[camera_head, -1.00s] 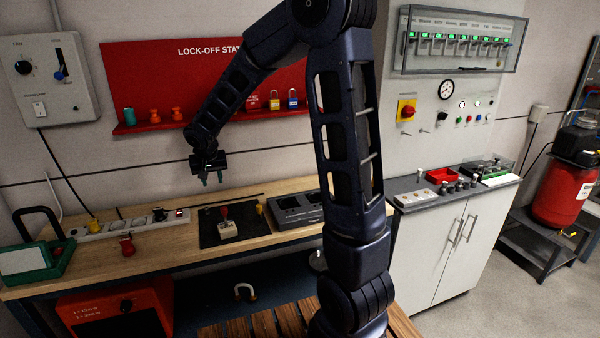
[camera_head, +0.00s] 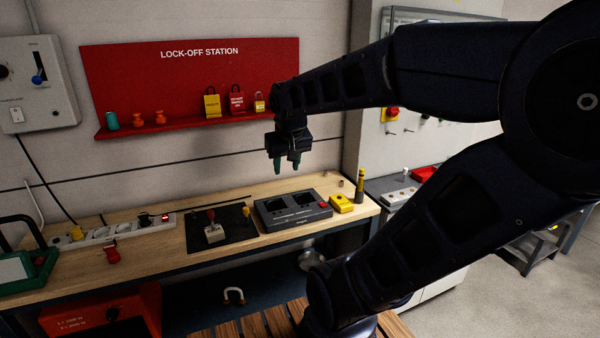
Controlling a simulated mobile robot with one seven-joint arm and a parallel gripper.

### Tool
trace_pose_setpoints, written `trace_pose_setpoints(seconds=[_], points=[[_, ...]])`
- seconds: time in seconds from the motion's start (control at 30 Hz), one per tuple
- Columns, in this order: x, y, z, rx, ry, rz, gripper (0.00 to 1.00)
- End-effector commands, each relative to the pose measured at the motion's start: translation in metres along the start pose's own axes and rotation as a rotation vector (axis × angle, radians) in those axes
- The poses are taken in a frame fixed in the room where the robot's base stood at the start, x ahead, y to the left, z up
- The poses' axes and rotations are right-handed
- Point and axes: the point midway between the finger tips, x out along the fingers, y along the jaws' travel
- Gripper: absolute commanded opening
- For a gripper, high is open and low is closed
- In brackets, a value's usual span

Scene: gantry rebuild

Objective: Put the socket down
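My gripper (camera_head: 286,166) hangs above the workbench, fingers pointing down. I cannot tell for sure which thing is the socket. A small pale block (camera_head: 215,233) with a red part beside it sits on the black mat (camera_head: 237,226), left of the gripper. A white socket strip (camera_head: 128,231) with a yellow plug (camera_head: 77,233) lies farther left on the bench (camera_head: 160,259).
A red lock-off board (camera_head: 190,75) with a shelf of padlocks stands behind the gripper. A yellow box (camera_head: 341,204) and an upright yellow-and-dark tool (camera_head: 360,186) stand at the bench's right end. A red plug (camera_head: 112,254) lies near the front edge.

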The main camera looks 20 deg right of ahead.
Motion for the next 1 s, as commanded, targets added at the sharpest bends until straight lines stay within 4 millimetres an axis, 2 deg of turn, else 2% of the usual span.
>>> trace_pose_setpoints(seconds=[0.1, 0.3, 0.7, 0.73, 0.87, 1.0], points=[[-0.01, 0.011, 0.026, -0.001, 0.008, -0.026, 0.38], [-0.017, 0.018, 0.048, -0.011, 0.013, -0.055, 0.38], [-0.017, 0.018, 0.051, -0.015, 0.013, -0.059, 0.38], [-0.017, 0.018, 0.051, -0.015, 0.013, -0.059, 0.4], [-0.018, 0.019, 0.047, -0.017, 0.009, -0.055, 0.65], [-0.02, 0.026, 0.025, -0.027, -0.012, -0.036, 0.93]])
